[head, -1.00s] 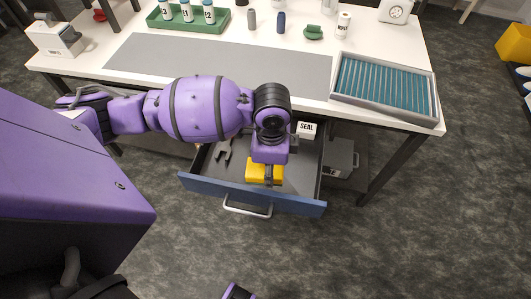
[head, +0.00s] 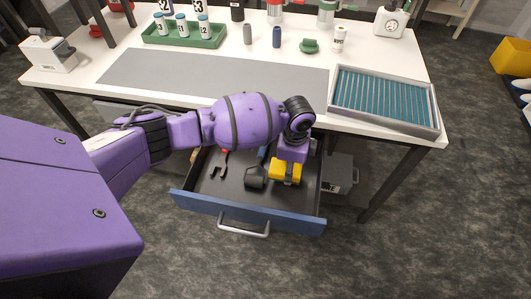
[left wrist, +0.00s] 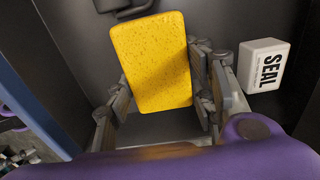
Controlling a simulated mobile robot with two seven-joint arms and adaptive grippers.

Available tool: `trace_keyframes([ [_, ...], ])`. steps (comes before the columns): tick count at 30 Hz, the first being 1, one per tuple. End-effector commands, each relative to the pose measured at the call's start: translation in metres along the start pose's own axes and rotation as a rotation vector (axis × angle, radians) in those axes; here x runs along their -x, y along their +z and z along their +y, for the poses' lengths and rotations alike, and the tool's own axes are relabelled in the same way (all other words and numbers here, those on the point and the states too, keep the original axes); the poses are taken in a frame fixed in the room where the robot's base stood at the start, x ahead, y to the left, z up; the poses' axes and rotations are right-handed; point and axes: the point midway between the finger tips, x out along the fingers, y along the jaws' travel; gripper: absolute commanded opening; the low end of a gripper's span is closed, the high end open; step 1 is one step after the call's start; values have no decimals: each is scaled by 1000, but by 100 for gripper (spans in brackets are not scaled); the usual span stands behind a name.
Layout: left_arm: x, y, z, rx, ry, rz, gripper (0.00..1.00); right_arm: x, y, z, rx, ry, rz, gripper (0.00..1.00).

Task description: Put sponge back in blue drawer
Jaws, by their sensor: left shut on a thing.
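The yellow sponge (head: 280,178) shows within the outline of the open blue drawer (head: 245,213), toward its right side. My left gripper (head: 288,172) points down over the sponge and is shut on it. In the left wrist view the sponge (left wrist: 152,60) sits between the two fingers of the gripper (left wrist: 160,95). I cannot tell whether the sponge touches the drawer floor. My right gripper is not in view.

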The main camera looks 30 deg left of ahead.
Motion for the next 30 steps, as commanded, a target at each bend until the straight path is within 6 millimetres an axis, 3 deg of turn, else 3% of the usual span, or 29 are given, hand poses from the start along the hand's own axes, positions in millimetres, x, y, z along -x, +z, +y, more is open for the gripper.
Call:
trace_keyframes([
  [4, -7, -4, -10, -1, -4, 0, 22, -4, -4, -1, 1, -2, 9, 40],
  [10, -34, -4, -8, -1, -5, 1, 22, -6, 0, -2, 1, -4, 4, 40],
  [22, -38, -3, -8, -1, -6, 1, 22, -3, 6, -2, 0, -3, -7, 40],
  [23, -38, -3, -9, -1, -6, 1, 54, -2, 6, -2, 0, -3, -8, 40],
  [26, -38, -3, -9, -1, -6, 1, 67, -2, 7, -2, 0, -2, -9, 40],
  [30, -37, -4, -9, -1, -6, 1, 69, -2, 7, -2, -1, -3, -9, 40],
])
